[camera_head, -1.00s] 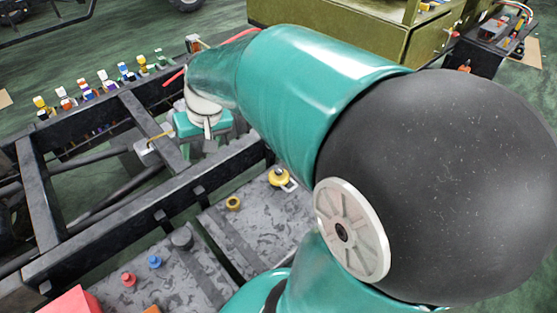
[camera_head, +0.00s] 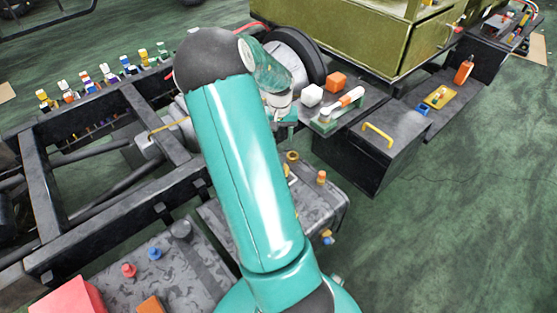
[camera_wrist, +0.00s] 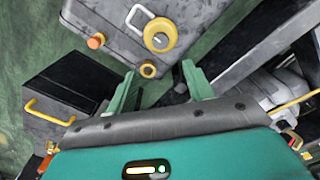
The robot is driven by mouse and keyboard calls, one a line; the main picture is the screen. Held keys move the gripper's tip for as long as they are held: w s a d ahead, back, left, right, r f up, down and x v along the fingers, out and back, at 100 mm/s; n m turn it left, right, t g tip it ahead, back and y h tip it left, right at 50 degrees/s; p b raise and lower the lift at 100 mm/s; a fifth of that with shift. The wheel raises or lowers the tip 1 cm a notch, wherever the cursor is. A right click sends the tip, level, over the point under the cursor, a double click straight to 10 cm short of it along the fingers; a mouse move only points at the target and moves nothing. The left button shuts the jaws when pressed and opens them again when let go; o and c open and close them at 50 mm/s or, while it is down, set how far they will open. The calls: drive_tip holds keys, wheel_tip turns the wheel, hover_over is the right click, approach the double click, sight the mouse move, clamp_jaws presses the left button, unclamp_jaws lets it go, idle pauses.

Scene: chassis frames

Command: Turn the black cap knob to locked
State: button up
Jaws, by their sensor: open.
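In the head view my gripper (camera_head: 284,118) hangs beyond the second grey tank, well up and right of the dark cap. The wrist view shows a yellow cap (camera_wrist: 160,35) with a metal loop on that tank, ahead of the fingers.
Red (camera_head: 128,270) and blue (camera_head: 155,253) knobs stand near the dark cap. Black frame rails (camera_head: 130,223) run beside the tanks. A black box (camera_head: 365,150) with a yellow handle is at right.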

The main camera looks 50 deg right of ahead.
wheel_tip(320, 180, down, 13)
drive_tip(key=shift+r, duration=0.1)
idle(0.3)
drive_tip(key=c, duration=1)
